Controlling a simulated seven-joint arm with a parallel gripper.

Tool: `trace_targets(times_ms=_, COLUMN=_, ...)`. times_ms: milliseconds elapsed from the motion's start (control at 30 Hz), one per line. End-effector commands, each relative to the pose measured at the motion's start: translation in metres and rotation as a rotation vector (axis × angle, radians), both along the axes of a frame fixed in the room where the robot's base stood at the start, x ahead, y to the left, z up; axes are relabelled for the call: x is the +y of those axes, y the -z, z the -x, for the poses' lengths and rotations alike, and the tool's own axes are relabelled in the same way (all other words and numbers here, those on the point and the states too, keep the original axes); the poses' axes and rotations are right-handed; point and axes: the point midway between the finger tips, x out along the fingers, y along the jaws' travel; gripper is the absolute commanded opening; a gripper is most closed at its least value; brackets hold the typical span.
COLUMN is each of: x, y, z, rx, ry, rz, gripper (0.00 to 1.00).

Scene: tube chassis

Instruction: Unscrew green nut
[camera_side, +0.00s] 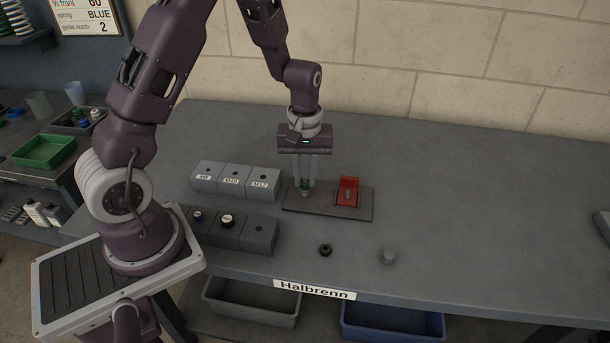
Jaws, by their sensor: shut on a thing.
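My gripper (305,187) points straight down over the left part of a dark flat plate (328,207) on the bench. Its two pale fingers are shut on the small green nut (305,183), which shows only partly between them. A pale stud or post end shows just below the fingertips at the plate. I cannot tell how far the nut sits on its thread. A red block (348,190) with a small grey part on its front stands on the right half of the plate, apart from my gripper.
Light grey labelled blocks (233,180) and dark blocks with holes (237,232) stand left of the plate. A black ring (325,250) and a grey cylinder (388,257) lie in front. Bins (392,322) sit below the front edge.

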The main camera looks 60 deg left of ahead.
Motion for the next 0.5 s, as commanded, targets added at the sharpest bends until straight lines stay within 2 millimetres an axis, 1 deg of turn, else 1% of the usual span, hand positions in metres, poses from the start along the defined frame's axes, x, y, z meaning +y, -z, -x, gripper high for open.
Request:
trace_targets(times_ms=67, x=-0.0003, y=0.0005, z=0.0007, rx=0.003, ry=-0.019, rz=0.0, gripper=0.0)
trace_targets(times_ms=200, x=-0.0009, y=0.0001, z=0.0009, rx=0.003, ry=-0.345, rz=-0.001, gripper=0.0)
trace_targets(times_ms=267, x=-0.0004, y=0.0, z=0.0009, rx=0.003, ry=-0.431, rz=-0.001, gripper=0.0)
trace_targets(times_ms=500, x=-0.0004, y=0.0, z=0.0008, rx=0.003, ry=-0.459, rz=0.001, gripper=0.0)
